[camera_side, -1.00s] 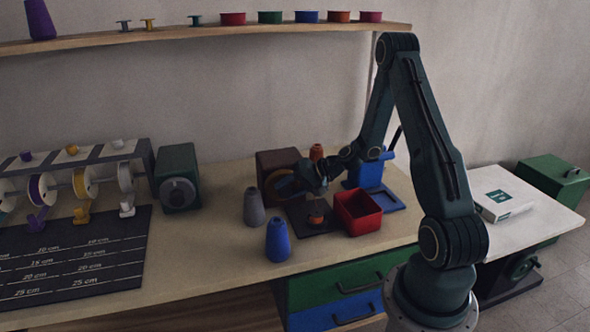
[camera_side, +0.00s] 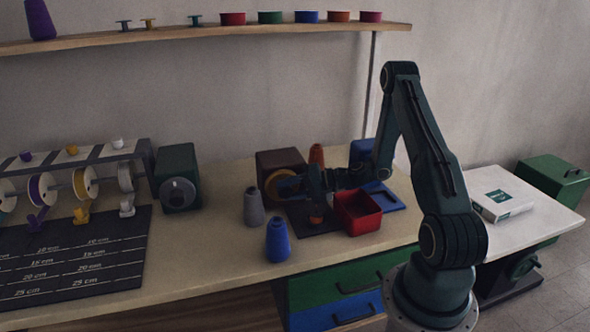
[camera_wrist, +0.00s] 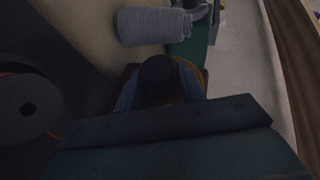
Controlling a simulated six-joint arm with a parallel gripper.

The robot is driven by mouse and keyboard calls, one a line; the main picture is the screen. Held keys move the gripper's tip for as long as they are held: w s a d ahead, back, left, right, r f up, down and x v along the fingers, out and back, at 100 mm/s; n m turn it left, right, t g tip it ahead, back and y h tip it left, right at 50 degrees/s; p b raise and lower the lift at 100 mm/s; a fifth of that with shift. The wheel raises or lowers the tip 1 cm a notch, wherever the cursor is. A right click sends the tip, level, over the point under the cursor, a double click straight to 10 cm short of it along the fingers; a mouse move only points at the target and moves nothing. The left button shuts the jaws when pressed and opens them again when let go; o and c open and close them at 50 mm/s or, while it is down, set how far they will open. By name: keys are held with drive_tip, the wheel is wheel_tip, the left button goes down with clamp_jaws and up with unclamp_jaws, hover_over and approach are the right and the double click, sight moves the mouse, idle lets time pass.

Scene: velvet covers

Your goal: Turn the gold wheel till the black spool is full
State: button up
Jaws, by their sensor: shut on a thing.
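The gold wheel (camera_side: 276,189) is on the front of a brown box (camera_side: 276,160) at the middle of the bench. My gripper (camera_side: 291,186) reaches it from the right. In the wrist view my gripper (camera_wrist: 160,88) is shut around a dark round knob (camera_wrist: 158,69), which looks like the wheel's handle. The fingers cover part of the wheel. The black spool (camera_wrist: 28,112) shows at the left edge of the wrist view, with a thin orange line beside it. How full it is cannot be told.
A grey cone (camera_side: 254,208) and a blue cone (camera_side: 278,242) stand left of my gripper. A red open bin (camera_side: 358,214) stands close on the right, below my forearm. An orange cone (camera_side: 317,155) is behind my wrist.

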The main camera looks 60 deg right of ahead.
drive_tip(key=o, duration=1)
drive_tip(key=shift+c, duration=0.2)
drive_tip(key=shift+v, duration=0.85)
wheel_tip(320, 180, up, 7)
drive_tip(key=s, duration=0.1)
drive_tip(key=shift+d+r, duration=0.15)
drive_tip(key=shift+r, duration=0.05)
